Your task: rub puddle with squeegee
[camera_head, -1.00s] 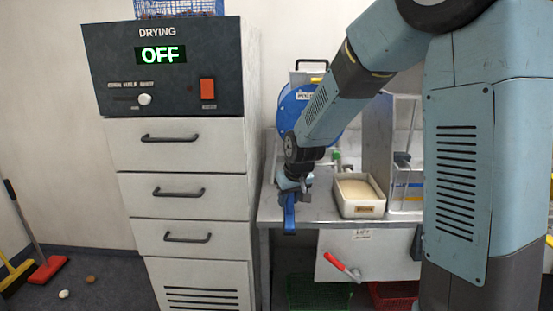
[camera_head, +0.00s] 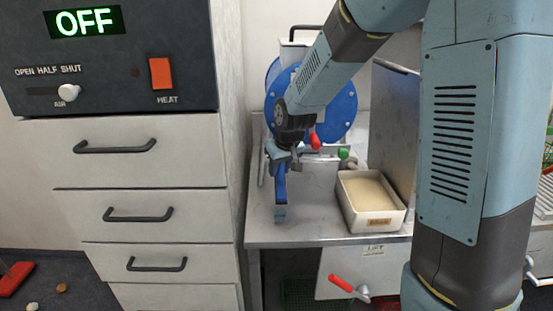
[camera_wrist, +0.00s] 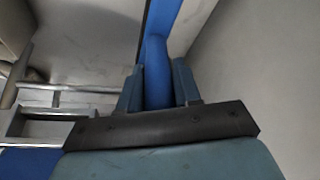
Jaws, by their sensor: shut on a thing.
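My gripper (camera_head: 281,166) is shut on the blue squeegee (camera_head: 280,190), which hangs down over the left end of the steel table (camera_head: 310,231). In the wrist view the squeegee's round blue handle (camera_wrist: 156,72) sits between the two fingers of my gripper (camera_wrist: 157,88). The squeegee's lower end shows near the table's front left; I cannot tell whether it touches the steel. I cannot make out a puddle in either view.
A white tub (camera_head: 398,217) of pale contents stands right of the squeegee. A blue drum (camera_head: 343,110) is behind my arm. The grey drawer cabinet (camera_head: 150,165) borders the table's left. A red-handled lever (camera_head: 341,284) sticks out below the table front.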

